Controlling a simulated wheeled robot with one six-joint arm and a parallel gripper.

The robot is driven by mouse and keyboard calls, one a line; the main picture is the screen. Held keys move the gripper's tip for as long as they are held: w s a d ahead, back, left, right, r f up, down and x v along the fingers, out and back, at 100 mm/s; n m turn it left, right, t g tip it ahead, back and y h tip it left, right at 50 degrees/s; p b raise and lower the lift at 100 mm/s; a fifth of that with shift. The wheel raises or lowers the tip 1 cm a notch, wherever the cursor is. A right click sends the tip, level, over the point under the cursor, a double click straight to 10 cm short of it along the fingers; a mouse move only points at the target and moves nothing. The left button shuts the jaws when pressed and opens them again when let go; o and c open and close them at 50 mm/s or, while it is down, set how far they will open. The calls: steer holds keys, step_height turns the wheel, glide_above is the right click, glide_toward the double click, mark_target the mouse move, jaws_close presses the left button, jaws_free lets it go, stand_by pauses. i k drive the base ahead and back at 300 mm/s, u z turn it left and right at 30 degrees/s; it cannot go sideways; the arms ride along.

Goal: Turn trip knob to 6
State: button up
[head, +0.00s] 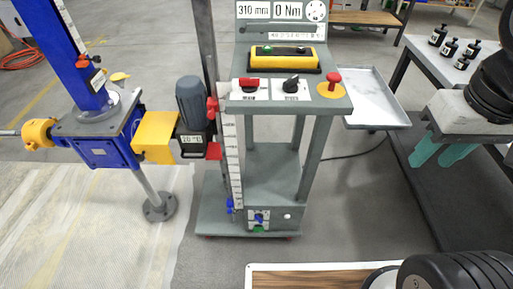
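A grey control cart stands in the middle of the head view. On its sloped panel are a black rotary knob (291,82) at the right and a red switch (250,82) at the left, each with a small label below. A blue knob (259,217) sits on a small box at the cart's foot. The labels are too small to read surely, so I cannot tell which is the trip knob or what number it points to. Displays (288,11) at the top read 310 mm and 0 Nm. My gripper is not in view.
A yellow-black pendant (285,58) lies above the knobs, and a red emergency button (332,80) is at the panel's right. A metal tray (372,100) juts out right. A blue screw jack (97,143) with a motor (193,105) stands left. Floor before the cart is partly free.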

mark_target(258, 217)
steer(key=u, duration=0.3)
steer(key=k, duration=0.4)
steer(key=u, duration=0.85)
